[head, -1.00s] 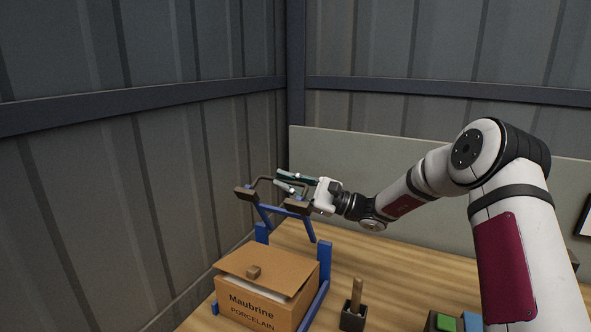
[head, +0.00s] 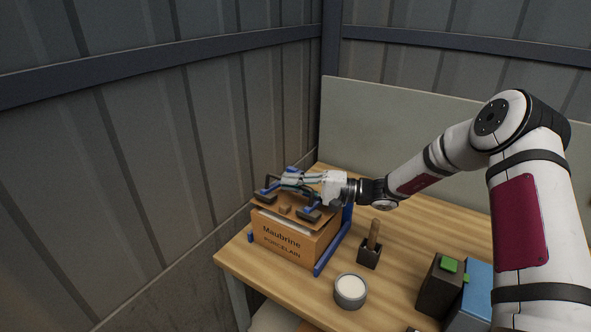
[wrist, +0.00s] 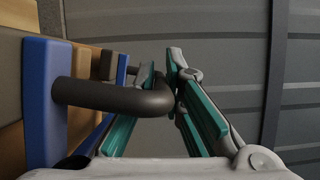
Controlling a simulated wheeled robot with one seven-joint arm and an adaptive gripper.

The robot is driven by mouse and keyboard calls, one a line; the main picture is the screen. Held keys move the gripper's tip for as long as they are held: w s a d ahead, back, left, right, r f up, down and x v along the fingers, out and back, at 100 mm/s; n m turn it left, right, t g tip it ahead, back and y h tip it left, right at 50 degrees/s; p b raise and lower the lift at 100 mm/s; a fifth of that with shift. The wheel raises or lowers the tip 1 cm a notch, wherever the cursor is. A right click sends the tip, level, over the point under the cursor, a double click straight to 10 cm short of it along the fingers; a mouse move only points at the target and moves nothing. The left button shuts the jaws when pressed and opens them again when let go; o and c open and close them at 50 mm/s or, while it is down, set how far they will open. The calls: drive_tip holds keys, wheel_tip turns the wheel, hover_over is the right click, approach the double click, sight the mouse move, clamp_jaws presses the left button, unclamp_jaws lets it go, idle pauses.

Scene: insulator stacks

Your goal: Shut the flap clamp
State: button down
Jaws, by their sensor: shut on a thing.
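The flap clamp (head: 344,216) is a blue frame around a cardboard box, with swinging blue arms that end in dark pads (head: 308,215). The arms are down, and the pads lie at the box's top flap (head: 300,208); I cannot tell whether they press on it. My gripper (head: 283,182) is over the box, shut on the clamp's dark bent handle bar. In the wrist view the handle (wrist: 110,95) runs between the teal fingers (wrist: 166,68), beside a blue clamp arm (wrist: 45,100). The fingers partly hide the clamp in the head view.
The box (head: 282,240) reads "Maubrine PORCELAIN". On the wooden table to its right stand a dark holder (head: 368,257) with a wooden-handled tool, a round tub (head: 349,291) with white contents, and dark and blue blocks (head: 478,290). A metal wall is close behind on the left.

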drive_tip(key=shift+s+a+f, duration=0.1)
drive_tip(key=shift+s+f, duration=0.05)
drive_tip(key=shift+f, duration=0.3)
drive_tip(key=shift+s+a+f, duration=0.1)
drive_tip(key=shift+f, duration=0.35)
drive_tip(key=c, duration=1.7)
unclamp_jaws()
drive_tip(key=v, duration=1.2)
drive_tip(key=shift+s+f, duration=0.1)
